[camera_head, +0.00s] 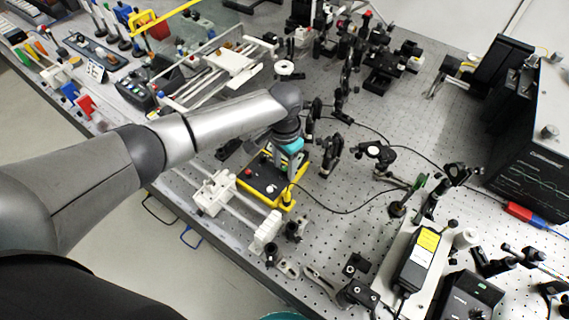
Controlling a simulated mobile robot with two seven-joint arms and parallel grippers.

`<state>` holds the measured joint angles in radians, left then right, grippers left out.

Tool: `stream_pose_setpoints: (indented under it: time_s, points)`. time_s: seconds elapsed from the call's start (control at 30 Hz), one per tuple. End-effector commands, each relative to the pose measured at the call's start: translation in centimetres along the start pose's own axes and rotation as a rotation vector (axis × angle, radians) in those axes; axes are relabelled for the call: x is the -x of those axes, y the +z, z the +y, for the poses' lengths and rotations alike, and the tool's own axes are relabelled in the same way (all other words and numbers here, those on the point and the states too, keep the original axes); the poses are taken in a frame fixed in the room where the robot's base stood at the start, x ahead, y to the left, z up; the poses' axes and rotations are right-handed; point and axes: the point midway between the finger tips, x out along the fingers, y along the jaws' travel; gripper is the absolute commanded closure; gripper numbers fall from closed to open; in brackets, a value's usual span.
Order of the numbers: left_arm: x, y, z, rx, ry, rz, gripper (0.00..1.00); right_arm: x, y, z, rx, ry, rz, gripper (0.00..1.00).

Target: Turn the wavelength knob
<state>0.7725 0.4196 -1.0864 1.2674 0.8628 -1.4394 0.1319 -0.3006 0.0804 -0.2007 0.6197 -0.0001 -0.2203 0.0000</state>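My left arm reaches in from the left, and its gripper (291,166) points down over the right side of a black box with a yellow rim (262,186). The fingers are small and partly hidden by the wrist and its teal band, so I cannot tell whether they are open or shut, or whether they touch the box. The box has a small red button (248,171) and a small light knob (270,188) on top. I cannot tell which part is the wavelength knob; it may be hidden under the gripper. My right gripper is not in view.
Black optic mounts (332,150) stand close to the right of the gripper. A black cable (345,212) runs across the bench. A dark instrument with a screen (535,175) stands at right.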

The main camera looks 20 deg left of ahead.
Motion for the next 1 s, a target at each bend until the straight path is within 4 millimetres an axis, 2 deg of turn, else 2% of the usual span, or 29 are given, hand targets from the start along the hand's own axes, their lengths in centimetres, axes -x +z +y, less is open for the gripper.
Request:
stream_pose_setpoints:
  time_s: [0.07,0.43,1.0]
  points:
    - [0.02,-0.01,0.02,0.000,0.000,0.000,0.57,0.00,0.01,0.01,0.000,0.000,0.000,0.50]
    - [0.05,-0.01,0.01,0.000,0.000,0.000,0.98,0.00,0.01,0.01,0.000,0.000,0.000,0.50]
    - [0.12,-0.03,0.00,-0.026,0.000,0.001,1.00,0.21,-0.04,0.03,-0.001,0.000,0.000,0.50]
